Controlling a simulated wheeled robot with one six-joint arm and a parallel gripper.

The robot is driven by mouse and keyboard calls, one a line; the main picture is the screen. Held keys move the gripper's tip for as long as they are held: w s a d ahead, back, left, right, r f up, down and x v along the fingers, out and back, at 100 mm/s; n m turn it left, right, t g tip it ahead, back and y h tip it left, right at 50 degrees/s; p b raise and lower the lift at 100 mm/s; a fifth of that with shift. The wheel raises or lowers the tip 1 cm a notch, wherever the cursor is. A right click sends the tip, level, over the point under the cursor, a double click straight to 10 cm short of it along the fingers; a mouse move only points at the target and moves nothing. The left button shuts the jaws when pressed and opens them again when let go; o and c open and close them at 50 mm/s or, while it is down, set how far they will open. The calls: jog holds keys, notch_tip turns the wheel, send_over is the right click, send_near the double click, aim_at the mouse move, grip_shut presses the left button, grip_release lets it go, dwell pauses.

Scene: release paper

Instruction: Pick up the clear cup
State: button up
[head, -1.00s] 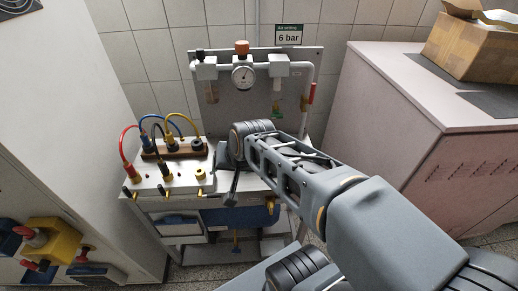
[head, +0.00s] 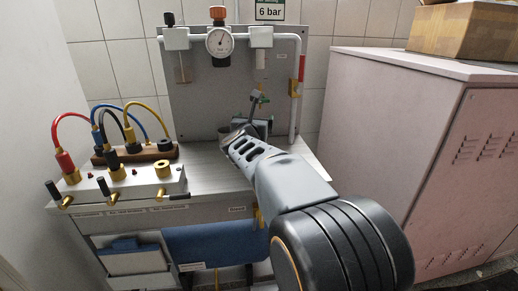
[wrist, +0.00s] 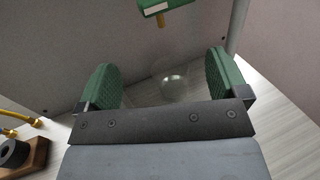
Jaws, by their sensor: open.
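The clear cup (wrist: 173,84) shows faintly in the wrist view as a see-through round shape with a bright spot. It lies between the two green finger pads of my gripper (wrist: 164,82), with a visible gap to each pad. Its lower part is hidden behind the dark bar of my gripper. In the head view my gripper (head: 254,122) is at the back of the bench, and I cannot make out the cup clearly there. My gripper is open.
A grey panel (head: 205,100) with a gauge (head: 220,41) and pipes stands behind. A green part (wrist: 164,7) hangs just beyond my gripper. The bench (head: 212,180) carries a box with coloured cables (head: 128,185) at left. A pinkish cabinet (head: 395,150) stands at right.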

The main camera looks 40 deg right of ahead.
jog(key=f+b, duration=0.1)
jog(key=f, duration=0.1)
jog(key=f+b, duration=0.1)
jog(key=f, duration=0.2)
jog(key=d+f+b, duration=0.1)
jog(key=f, duration=0.1)
jog(key=shift+w+f, duration=0.25)
jog(key=shift+f, duration=0.05)
jog(key=shift+b+x, duration=0.35)
jog(key=shift+x, duration=2.95)
jog(key=c, duration=1)
